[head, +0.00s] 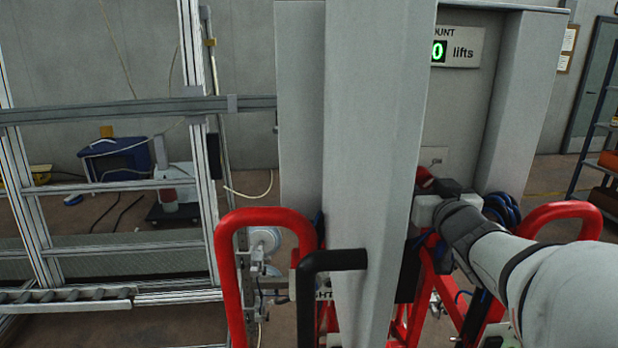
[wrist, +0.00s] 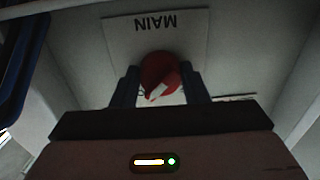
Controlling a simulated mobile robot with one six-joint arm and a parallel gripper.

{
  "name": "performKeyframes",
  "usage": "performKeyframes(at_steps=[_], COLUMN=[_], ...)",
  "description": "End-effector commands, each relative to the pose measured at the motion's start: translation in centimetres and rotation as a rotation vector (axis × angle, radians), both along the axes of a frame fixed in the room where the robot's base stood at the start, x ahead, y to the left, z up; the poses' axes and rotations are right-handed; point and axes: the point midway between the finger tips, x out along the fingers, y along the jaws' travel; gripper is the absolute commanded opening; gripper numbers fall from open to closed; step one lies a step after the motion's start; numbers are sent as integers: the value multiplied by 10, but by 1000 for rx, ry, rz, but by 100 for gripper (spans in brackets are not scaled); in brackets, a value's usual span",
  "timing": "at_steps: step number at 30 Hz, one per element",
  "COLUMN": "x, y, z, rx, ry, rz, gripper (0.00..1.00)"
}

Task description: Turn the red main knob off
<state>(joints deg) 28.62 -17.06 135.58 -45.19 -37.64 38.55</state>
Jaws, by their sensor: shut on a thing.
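The red main knob (wrist: 158,76) sits on a pale plate (wrist: 130,35) marked MAIN, which reads upside down in the wrist view. A white pointer mark on the knob slants toward the lower left in that view. My gripper (wrist: 160,84) has its two dark fingers on either side of the knob and is shut on it. In the head view a small part of the red knob (head: 424,177) shows beside my gripper (head: 432,188), inside the grey cabinet recess. My wrist hides most of the knob there.
A grey column (head: 375,120) stands just left of my arm, with a black handle (head: 330,260) on it. Red tube frames (head: 232,280) stand low on both sides. A display (head: 455,50) above reads "0 lifts". Blue hoses (head: 500,210) hang right of the gripper.

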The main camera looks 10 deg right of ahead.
Motion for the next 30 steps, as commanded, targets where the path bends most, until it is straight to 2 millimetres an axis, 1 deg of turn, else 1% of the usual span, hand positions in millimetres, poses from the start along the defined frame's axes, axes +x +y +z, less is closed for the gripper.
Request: performKeyframes(at_steps=[1, 2, 4, 8, 14, 20, 30], x=[1, 1, 0, 0, 0, 0, 0], y=[-15, -7, -3, -1, 0, 0, 0], z=[-1, 0, 0, 0, -2, -2, -2], rx=[-1, 0, -2, -20, -106, -260, -583], ry=[2, 0, -1, 0, 8, 22, 53], rz=[-2, 3, 2, 0, 1, 2, 3], gripper=[18, 18, 18, 18, 18, 18, 18])
